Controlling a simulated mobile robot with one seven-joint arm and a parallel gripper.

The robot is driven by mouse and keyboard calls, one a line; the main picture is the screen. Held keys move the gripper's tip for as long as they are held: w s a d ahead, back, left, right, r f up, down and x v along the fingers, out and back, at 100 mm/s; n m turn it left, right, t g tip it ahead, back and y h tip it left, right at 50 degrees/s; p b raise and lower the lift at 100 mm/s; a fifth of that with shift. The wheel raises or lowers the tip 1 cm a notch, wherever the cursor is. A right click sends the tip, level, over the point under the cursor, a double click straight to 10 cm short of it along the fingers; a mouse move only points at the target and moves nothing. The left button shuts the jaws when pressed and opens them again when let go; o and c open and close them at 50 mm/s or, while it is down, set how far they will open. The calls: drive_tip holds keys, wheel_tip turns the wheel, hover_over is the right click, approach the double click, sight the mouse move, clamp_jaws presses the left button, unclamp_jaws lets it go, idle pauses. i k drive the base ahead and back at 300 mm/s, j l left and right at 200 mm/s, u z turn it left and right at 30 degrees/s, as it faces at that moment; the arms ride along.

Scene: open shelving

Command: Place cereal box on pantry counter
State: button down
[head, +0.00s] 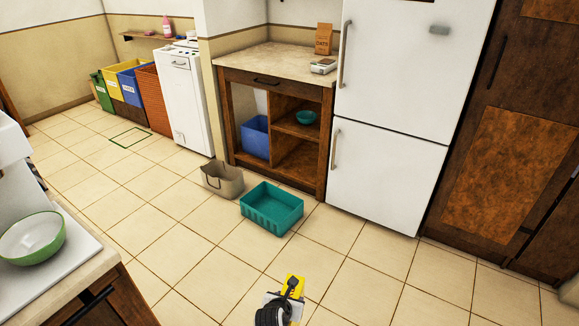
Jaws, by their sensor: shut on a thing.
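A yellow box (300,287), which looks like the cereal box, is at the bottom centre of the head view. My gripper (290,288) is shut on it and holds it above the tiled floor. The arm and gripper hide part of the box, so its full shape and label do not show. The pantry counter (262,61) is a wooden unit with a beige top, at the upper middle, left of the white fridge. The gripper and box are well in front of it, apart from it.
A worktop with a green bowl (32,238) is at left.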

sight(299, 65)
drive_tip(key=i+u, duration=0.1)
drive_tip(key=i, duration=0.45)
drive_tip(key=i+l+u, duration=0.1)
drive_tip(key=i, duration=0.5)
drive_tip(key=i+l+u, duration=0.1)
drive_tip(key=i, duration=0.45)
